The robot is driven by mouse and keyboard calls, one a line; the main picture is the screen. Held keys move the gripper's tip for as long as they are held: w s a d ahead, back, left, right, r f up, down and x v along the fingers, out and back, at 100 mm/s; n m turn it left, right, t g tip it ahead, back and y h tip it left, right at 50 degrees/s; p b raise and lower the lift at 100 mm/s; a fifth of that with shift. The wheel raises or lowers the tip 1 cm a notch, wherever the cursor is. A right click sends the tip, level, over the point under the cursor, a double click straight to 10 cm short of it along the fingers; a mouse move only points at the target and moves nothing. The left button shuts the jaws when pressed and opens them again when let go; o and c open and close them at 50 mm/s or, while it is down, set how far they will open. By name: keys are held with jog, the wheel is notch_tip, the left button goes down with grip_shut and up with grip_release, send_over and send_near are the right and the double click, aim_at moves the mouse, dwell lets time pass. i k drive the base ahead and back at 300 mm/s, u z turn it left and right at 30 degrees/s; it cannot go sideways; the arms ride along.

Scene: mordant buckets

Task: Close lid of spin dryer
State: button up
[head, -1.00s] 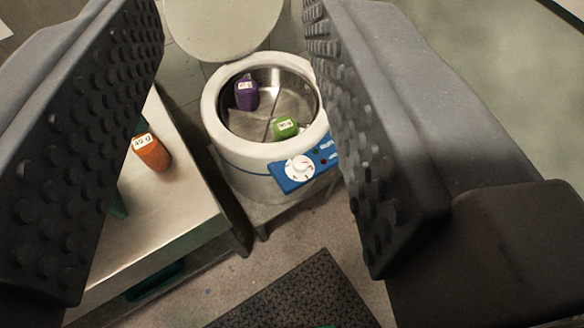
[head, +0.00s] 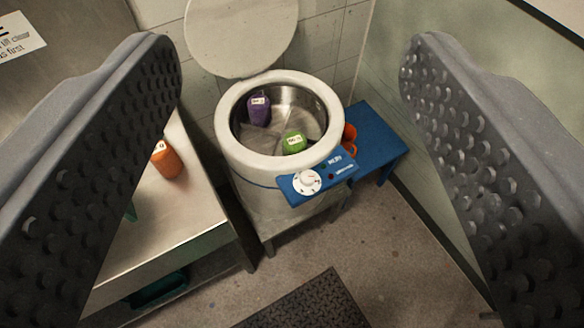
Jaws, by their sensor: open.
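The spin dryer (head: 232,148) is a white round tub with a steel drum and a blue control panel (head: 320,176) with a white dial on its front. Its round white lid (head: 240,32) stands open, raised behind the tub against the tiled wall. Inside the drum lie a purple item (head: 259,110) and a green item (head: 294,142), each with a white label. My gripper (head: 290,60) is wide open and empty; its two dark studded fingers frame the dryer from left and right, apart from it and nearer the camera.
A steel table (head: 190,222) stands left of the dryer with an orange labelled item (head: 167,162) on it. A blue stool (head: 376,138) with an orange object stands right, near the pale wall. A dark mat (head: 310,300) lies on the floor in front.

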aim_at(229, 39)
jog(key=z, duration=1.25)
jog(key=i, duration=2.3)
jog(key=u, duration=1.95)
jog(key=i, duration=0.4)
